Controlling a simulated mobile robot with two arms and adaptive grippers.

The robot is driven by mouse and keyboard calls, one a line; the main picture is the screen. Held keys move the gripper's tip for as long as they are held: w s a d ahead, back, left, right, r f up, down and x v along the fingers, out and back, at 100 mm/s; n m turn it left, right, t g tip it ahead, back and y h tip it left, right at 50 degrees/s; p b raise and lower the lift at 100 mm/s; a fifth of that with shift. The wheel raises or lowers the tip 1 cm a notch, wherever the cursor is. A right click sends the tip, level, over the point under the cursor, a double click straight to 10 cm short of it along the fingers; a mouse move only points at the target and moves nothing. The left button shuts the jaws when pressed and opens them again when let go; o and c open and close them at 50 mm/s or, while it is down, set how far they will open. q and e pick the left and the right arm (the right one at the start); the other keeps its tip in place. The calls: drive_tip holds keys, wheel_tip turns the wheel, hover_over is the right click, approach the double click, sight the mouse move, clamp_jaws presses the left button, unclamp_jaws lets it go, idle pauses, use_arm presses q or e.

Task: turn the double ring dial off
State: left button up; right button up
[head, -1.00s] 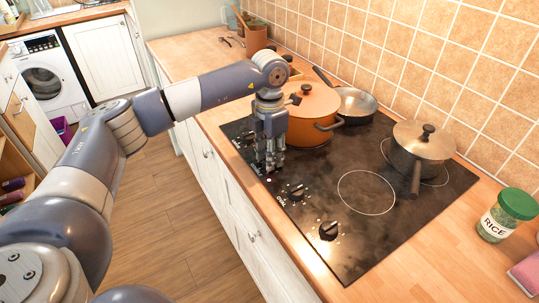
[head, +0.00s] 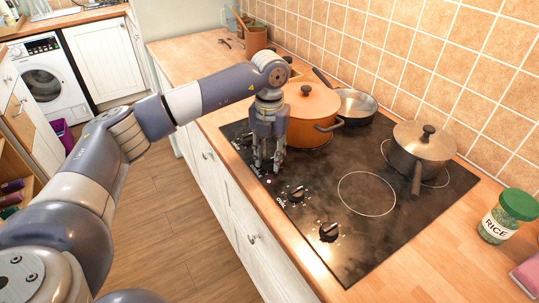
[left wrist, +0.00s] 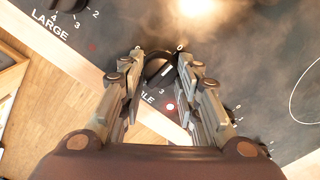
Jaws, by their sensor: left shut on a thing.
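The double ring dial (left wrist: 158,68) is a round black knob with a pale mark, between my left fingertips in the left wrist view. The exact dial setting is hard to read. My left gripper (head: 267,170) points down at the hob's front edge, and also shows in the left wrist view (left wrist: 162,66). Its fingers are closed on both sides of the dial. In the head view the fingers hide this dial. My right gripper is not in view.
Other dials (head: 297,193) (head: 329,231) line the black hob (head: 350,262). An orange pot (head: 309,112) stands close behind my gripper; a steel pan (head: 354,105) and lidded grey pot (head: 421,150) are farther right. A rice jar (head: 507,214) stands on the right.

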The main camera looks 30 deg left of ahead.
sight(270, 159)
use_arm(q)
drive_tip(key=shift+w+r, duration=0.1)
drive_tip(key=shift+r, duration=0.05)
drive_tip(key=o, duration=1.1)
drive_tip(key=shift+c, duration=0.2)
wheel_tip(270, 159, up, 12)
idle(0.4)
